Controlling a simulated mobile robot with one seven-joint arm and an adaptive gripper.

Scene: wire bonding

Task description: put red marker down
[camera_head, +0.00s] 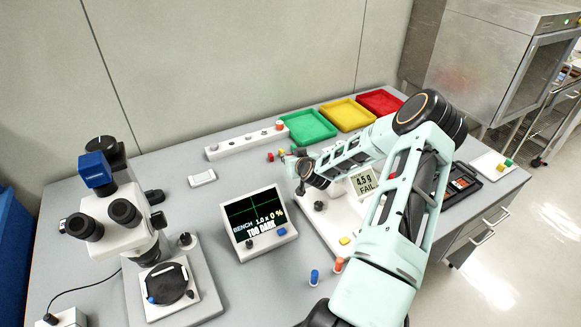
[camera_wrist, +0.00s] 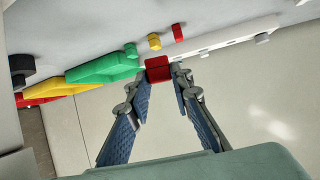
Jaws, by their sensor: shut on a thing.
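A red marker (camera_wrist: 157,69) is between my fingertips in the wrist view, a short red block shape. My gripper (camera_wrist: 160,75) is shut on it. In the head view my gripper (camera_head: 290,160) is over the bench, behind the display and in front of the green tray. A short row stands close by: a green marker (camera_wrist: 130,50), a yellow marker (camera_wrist: 154,41) and another red marker (camera_wrist: 177,32). In the head view that other red marker (camera_head: 270,157) shows left of my gripper. I cannot tell whether the held marker touches the bench.
A long white rack (camera_head: 230,147) lies behind the row. Green (camera_head: 309,128), yellow (camera_head: 348,115) and red (camera_head: 381,102) trays stand at the back. A display reading "TOO DARK" (camera_head: 258,222) and a microscope (camera_head: 125,215) stand left. Bare bench lies around the white remote-like block (camera_head: 202,178).

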